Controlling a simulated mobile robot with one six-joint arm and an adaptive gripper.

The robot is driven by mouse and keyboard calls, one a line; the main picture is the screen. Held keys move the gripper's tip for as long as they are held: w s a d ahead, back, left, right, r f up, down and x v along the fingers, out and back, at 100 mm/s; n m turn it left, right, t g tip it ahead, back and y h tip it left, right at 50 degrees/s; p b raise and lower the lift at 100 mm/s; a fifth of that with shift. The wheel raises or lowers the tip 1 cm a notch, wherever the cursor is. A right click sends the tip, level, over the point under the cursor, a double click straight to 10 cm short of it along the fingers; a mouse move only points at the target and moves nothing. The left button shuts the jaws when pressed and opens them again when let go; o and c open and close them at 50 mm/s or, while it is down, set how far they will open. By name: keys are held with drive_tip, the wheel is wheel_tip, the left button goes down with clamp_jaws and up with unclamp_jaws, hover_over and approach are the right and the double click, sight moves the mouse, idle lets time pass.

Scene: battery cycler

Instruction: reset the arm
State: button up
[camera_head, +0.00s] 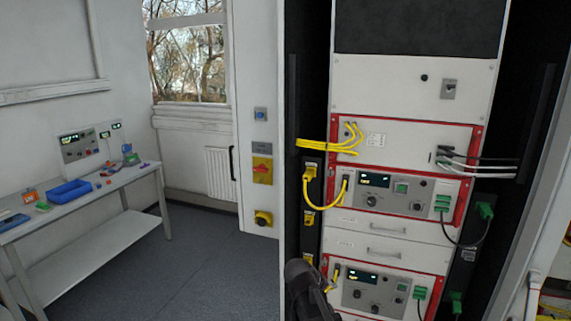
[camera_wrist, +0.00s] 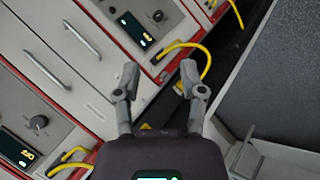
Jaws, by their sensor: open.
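My gripper (camera_wrist: 160,82) shows in the wrist view with its two grey fingers spread apart and nothing between them. It faces the front of the battery cycler rack, near a yellow cable (camera_wrist: 182,47) that loops beyond the fingertips. I cannot tell the exact gap to the cable. In the head view a dark part of my arm shows at the bottom, in front of the lower left of the rack; the fingers are not clear there.
The rack holds an upper cycler unit (camera_head: 404,202) and a lower one (camera_head: 380,296), with yellow cables (camera_head: 330,147) at left and a green connector (camera_head: 486,211) at right. A bench (camera_head: 98,192) with a blue tray (camera_head: 69,191) stands at left. The floor (camera_head: 190,270) between is clear.

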drive_tip(key=s+d+f+m+g+y+b, duration=0.2)
drive_tip(key=s+f, duration=0.3)
drive_tip(key=s, duration=0.3)
drive_tip(key=s+d+f+m+g+y+b, duration=0.2)
drive_tip(key=s+f+g+y+b, duration=0.1)
drive_tip(key=s+f, duration=0.3)
drive_tip(key=shift+s+d+f+y+b, duration=0.2)
drive_tip(key=shift+s+y+b, duration=0.2)
drive_tip(key=shift+s+y, duration=0.55)
drive_tip(key=shift+s+h, duration=0.25)
